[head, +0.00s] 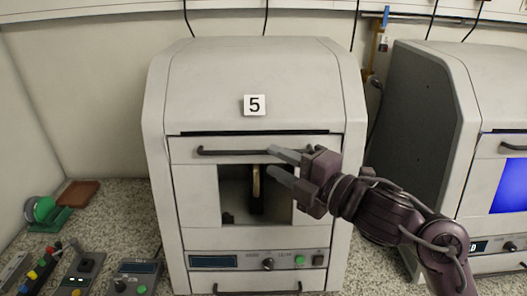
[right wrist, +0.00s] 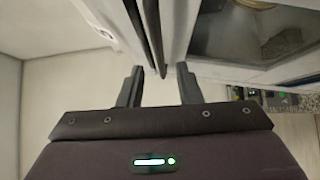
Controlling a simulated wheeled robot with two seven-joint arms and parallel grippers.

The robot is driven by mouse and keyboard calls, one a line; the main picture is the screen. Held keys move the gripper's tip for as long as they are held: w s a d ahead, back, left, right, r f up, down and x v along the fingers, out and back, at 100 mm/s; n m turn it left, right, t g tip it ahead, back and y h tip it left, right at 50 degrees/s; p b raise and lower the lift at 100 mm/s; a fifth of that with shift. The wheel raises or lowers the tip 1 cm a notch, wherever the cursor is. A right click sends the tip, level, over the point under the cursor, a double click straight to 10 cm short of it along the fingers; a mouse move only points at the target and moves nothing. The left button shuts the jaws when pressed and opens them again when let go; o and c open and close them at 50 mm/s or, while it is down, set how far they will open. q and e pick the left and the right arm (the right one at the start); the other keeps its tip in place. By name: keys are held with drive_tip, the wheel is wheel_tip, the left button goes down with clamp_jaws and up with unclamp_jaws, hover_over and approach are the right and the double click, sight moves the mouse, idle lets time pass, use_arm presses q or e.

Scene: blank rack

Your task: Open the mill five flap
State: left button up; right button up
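Mill five is the pale grey cabinet (head: 250,75) in the middle of the head view, with a white label "5" (head: 254,105). Its front flap (head: 190,190) has a window (head: 236,185) and looks flush with the cabinet front. A dark bar handle (head: 230,152) runs across the flap's top. My right gripper (head: 275,160) is open at the handle's right end, its upper finger overlapping the bar in the picture. In the right wrist view, a dark bar (right wrist: 152,35) reaches between the open fingertips (right wrist: 160,70); a gap shows on both sides. My left gripper is out of view.
Another grey machine (head: 425,110) with a blue screen stands to the right. A control strip with buttons (head: 267,264) and a lower handle (head: 257,291) lie below the flap. Small control boxes (head: 135,278) and a green item (head: 45,210) sit on the speckled counter at left.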

sight(260, 154)
drive_tip(key=shift+p+x, duration=0.4)
drive_tip(key=shift+x, duration=1.85)
drive_tip(key=shift+d, duration=0.1)
clamp_jaws()
